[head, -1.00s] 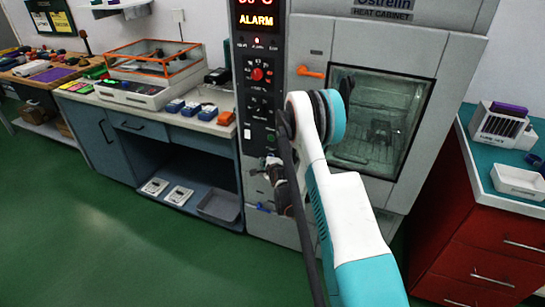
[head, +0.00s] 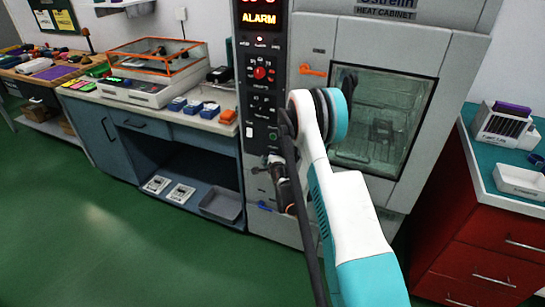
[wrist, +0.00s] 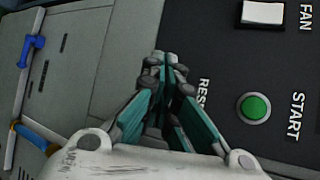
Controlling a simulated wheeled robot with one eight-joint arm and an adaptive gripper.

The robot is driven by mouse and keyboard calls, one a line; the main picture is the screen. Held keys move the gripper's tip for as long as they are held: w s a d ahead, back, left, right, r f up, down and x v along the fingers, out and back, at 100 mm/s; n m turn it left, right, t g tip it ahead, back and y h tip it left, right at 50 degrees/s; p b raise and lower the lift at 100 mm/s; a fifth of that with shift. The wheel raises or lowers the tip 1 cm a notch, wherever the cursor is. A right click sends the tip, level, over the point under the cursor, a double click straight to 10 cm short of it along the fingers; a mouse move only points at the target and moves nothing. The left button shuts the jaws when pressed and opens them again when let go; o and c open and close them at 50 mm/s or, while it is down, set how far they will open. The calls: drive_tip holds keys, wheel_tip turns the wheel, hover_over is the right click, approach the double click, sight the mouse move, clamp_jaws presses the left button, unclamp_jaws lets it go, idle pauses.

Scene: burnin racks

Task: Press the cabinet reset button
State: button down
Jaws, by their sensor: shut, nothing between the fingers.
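The heat cabinet (head: 318,110) stands ahead, with a dark control panel (head: 248,105) down its left side. Its display (head: 259,18) reads ALARM in yellow. In the wrist view, my gripper (wrist: 163,62) is shut and empty, its fingertips over the panel's edge beside a partly covered label starting "RES" (wrist: 203,90). I see no reset button; the fingers may hide it. I cannot tell whether the tips touch the panel. A green START button (wrist: 253,108) lies right of the fingers. In the head view, my gripper (head: 272,161) is low on the panel, partly hidden by my arm.
A white FAN switch (wrist: 263,12) is near the wrist view's top right. The cabinet has an orange door handle (head: 312,71) and a low blue handle (head: 264,206). A red drawer unit (head: 470,235) stands right, a blue bench (head: 150,140) left. Green floor (head: 90,225) is open at left.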

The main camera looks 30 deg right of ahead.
drive_tip(key=shift+w, duration=0.1)
idle(0.3)
drive_tip(key=shift+w+d, duration=0.2)
drive_tip(key=shift+d, duration=0.1)
drive_tip(key=shift+w+d, duration=0.25)
drive_tip(key=shift+d, duration=0.1)
idle(0.8)
idle(0.3)
drive_tip(key=shift+s+a, duration=0.55)
drive_tip(key=shift+a, duration=0.1)
idle(0.4)
drive_tip(key=shift+r, duration=0.1)
